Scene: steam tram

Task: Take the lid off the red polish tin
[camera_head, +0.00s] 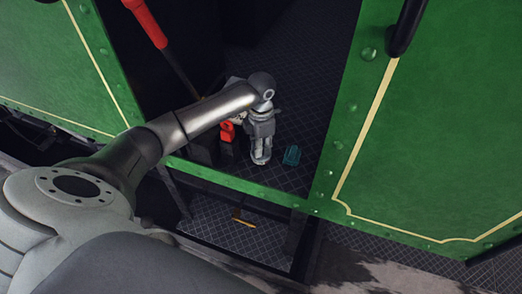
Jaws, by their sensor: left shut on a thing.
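My left gripper (261,157) points down over the dark chequered floor inside the doorway of the green tram. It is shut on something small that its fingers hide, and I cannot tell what. A small red object (227,131) with a dark opening stands just left of the gripper, partly behind my arm. I cannot tell whether it is the polish tin. No separate lid can be made out. My right gripper is not in view.
A small teal object (291,155) is close to the right of the gripper. Green panels (430,130) flank the doorway. A red-handled lever (146,22) slants at upper left. A chequered step (230,228) lies below the sill, with a small orange-brown thing (243,222).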

